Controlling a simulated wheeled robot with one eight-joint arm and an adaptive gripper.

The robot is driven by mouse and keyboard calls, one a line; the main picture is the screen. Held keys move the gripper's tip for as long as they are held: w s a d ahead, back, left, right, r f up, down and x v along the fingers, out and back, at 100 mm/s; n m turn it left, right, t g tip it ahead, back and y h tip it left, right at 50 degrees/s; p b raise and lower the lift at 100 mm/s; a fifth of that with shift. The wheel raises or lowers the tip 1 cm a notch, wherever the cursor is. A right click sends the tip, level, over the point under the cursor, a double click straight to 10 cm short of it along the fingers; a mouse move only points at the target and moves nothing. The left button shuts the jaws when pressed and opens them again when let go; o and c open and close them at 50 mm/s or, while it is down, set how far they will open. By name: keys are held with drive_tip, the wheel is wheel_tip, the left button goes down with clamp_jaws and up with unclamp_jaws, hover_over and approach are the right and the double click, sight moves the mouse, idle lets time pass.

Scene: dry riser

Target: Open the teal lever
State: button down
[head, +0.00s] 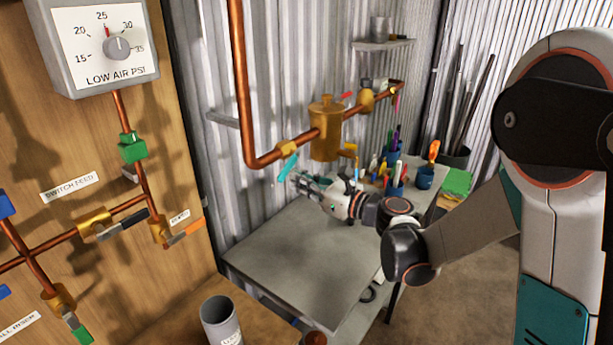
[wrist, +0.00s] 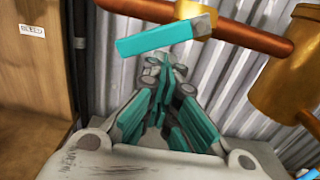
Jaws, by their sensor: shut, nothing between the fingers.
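The teal lever (head: 287,168) sits on a brass valve (head: 288,147) in the copper pipe along the corrugated wall. In the wrist view the teal lever (wrist: 153,39) runs from the valve down to the left, slightly tilted, with a bare metal section near the valve. My gripper (head: 301,182) is just beside and below the lever in the head view. In the wrist view my gripper (wrist: 160,66) is shut and empty, its tips pointing at the lever's underside. I cannot tell whether the tips touch it.
A brass cylinder (head: 326,128) stands on the pipe to the right of the lever. A grey table (head: 290,255) lies below, mostly clear, with cups of tools (head: 395,185) at its back. A wooden panel (head: 180,110) with a gauge box (head: 100,45) stands at left.

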drive_tip(key=shift+s+a+r+p, duration=0.35)
drive_tip(key=shift+s+a+r, duration=0.4)
drive_tip(key=shift+s+r, duration=0.3)
drive_tip(key=b, duration=0.1)
approach(286, 175)
drive_tip(key=shift+x, duration=0.85)
drive_tip(key=shift+w+f, duration=0.1)
drive_tip(key=shift+f, duration=0.25)
